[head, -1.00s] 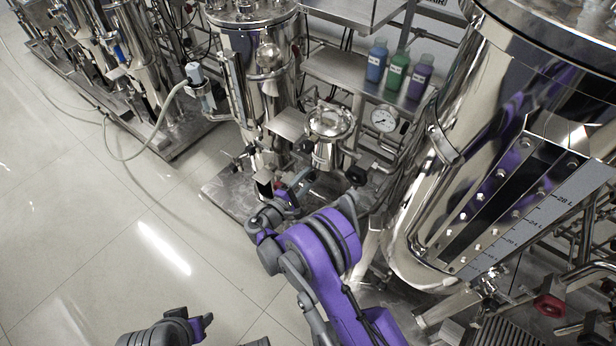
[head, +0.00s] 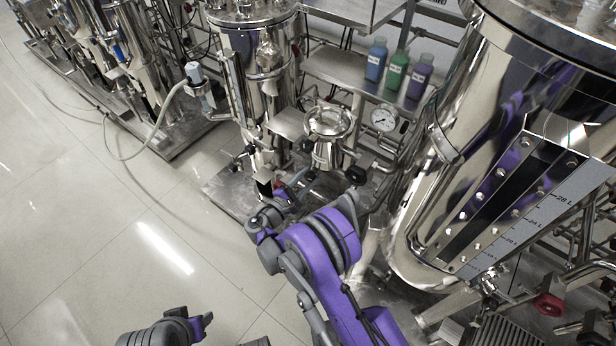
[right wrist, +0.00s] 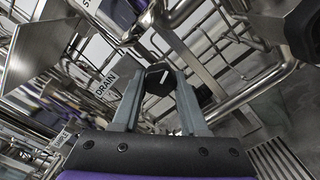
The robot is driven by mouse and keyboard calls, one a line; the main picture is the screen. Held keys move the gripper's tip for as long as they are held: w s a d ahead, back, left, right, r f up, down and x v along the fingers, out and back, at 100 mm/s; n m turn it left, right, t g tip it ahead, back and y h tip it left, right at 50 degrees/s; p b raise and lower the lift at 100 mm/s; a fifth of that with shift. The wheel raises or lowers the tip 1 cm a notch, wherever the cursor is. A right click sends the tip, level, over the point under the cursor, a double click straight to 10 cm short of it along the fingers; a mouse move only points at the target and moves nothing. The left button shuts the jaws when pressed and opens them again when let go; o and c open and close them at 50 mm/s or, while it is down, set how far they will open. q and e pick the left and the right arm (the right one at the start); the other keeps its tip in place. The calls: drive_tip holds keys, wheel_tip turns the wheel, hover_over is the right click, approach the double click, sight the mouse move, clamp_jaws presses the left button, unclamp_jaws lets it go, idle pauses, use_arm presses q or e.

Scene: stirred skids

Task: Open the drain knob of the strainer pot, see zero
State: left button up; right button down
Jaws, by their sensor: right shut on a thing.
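In the right wrist view, a black knob (right wrist: 160,77) with a short white mark sits between my right gripper's fingertips (right wrist: 158,88). A tag reading DRAIN (right wrist: 106,84) hangs just left of it. The mark slants slightly right of upright. My right gripper (head: 283,193) is shut on this knob, low in front of the pot; the hand hides the knob in the head view. My left gripper (head: 188,322) is low at the left, away from the pot; its jaw opening is unclear.
A large tank (head: 410,235) with a litre scale stands close on the right. A pressure gauge (head: 384,119) and several bottles on a shelf (head: 340,75) are behind. Pipes and wire racks crowd the right wrist view. Pale floor (head: 80,220) is open at left.

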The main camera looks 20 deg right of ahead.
drive_tip(key=shift+c, duration=2.2)
unclamp_jaws()
drive_tip(key=p+v, duration=0.2)
drive_tip(key=v, duration=0.9)
